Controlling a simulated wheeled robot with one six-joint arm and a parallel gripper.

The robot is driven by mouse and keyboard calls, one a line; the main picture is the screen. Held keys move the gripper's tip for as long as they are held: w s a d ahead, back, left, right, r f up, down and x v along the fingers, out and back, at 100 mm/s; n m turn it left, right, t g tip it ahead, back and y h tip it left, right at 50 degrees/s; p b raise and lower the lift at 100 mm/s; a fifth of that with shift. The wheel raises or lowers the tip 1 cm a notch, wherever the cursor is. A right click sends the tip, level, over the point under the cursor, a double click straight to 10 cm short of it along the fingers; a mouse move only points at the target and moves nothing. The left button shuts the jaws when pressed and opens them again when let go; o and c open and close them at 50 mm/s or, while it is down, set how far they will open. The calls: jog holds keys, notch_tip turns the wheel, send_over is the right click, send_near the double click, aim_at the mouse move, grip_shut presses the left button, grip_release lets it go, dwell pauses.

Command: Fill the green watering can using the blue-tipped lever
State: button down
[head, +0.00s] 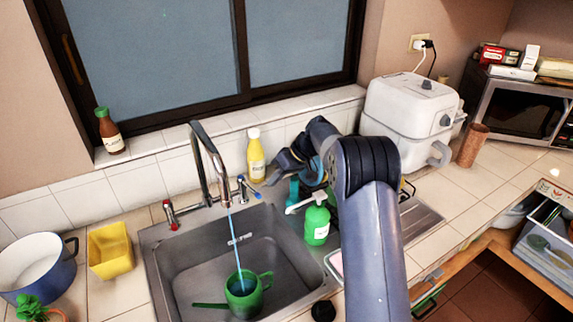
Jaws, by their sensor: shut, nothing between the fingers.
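The green watering can (247,301) stands in the sink, spout to the left and handle to the right. A thin blue stream of water (234,242) runs from the curved metal faucet (204,160) down into the can's open top. The blue-tipped lever (243,186) is on the right side of the faucet. A red-tipped lever (170,213) is on the left side. My gripper (274,178) is shut and empty, just right of the blue-tipped lever and apart from it. Its fingertips are small and dark here. The water level inside the can cannot be made out.
A yellow bottle (256,157) stands behind the lever, close to my gripper. A green soap bottle (317,223) is at the sink's right rim. A yellow container (109,251) and blue pot (38,266) stand left. A white appliance (409,112) is behind my arm.

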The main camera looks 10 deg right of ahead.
aim_at(249, 188)
jog(key=s+a, duration=0.1)
jog(key=s+a+p, duration=0.1)
jog(key=a, duration=0.1)
jog(key=shift+a, duration=0.2)
jog(key=b, duration=0.2)
jog(key=s+a+b, duration=0.1)
jog(key=shift+s+a+m+b, duration=0.15)
jog(key=shift+a+m+b, duration=0.15)
jog(key=shift+m+b, duration=0.1)
dwell(0.4)
